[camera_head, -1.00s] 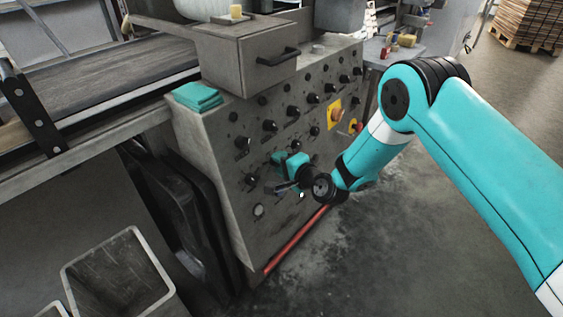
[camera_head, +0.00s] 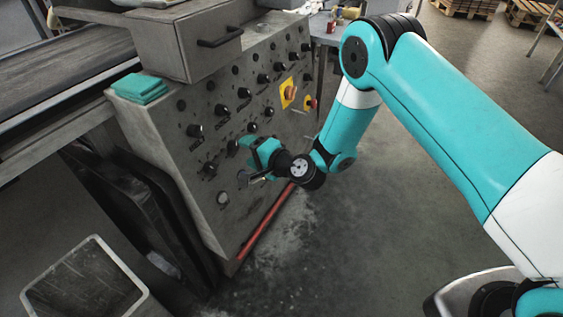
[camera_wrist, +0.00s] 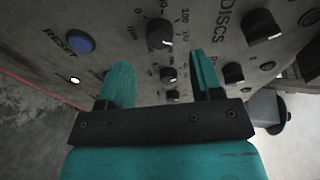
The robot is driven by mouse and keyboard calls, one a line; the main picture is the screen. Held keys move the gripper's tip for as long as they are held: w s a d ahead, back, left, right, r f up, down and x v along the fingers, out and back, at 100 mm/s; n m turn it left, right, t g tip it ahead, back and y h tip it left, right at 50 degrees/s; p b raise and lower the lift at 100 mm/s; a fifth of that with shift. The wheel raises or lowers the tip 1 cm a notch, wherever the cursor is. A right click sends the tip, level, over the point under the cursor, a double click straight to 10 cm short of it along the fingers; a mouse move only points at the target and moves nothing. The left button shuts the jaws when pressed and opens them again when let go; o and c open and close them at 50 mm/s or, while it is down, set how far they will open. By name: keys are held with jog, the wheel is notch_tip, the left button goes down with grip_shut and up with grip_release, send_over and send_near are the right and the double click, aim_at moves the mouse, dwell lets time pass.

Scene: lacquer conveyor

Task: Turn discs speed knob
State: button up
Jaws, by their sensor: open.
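In the wrist view a black knob (camera_wrist: 160,34) with a printed number scale sits on the grey panel, beside the word "DISCS". My gripper (camera_wrist: 162,72) is open. Its two teal fingers are spread, and the knob shows between and beyond their tips, with nothing held. In the head view my gripper (camera_head: 256,162) is at the lower part of the control panel (camera_head: 226,200), close to its face. Whether a finger touches the panel cannot be told. The gripper and wrist hide part of the panel there.
A blue RESET button (camera_wrist: 81,42) and another black knob (camera_wrist: 262,26) flank the scaled knob. Several more knobs cover the panel. A yellow-backed switch (camera_head: 288,92) is at its right. A teal cloth (camera_head: 140,88) lies on its top left.

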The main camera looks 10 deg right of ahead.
jog(key=b+v, duration=1)
jog(key=v, duration=0.2)
jog(key=shift+s+d, duration=0.25)
jog(key=shift+d, duration=0.05)
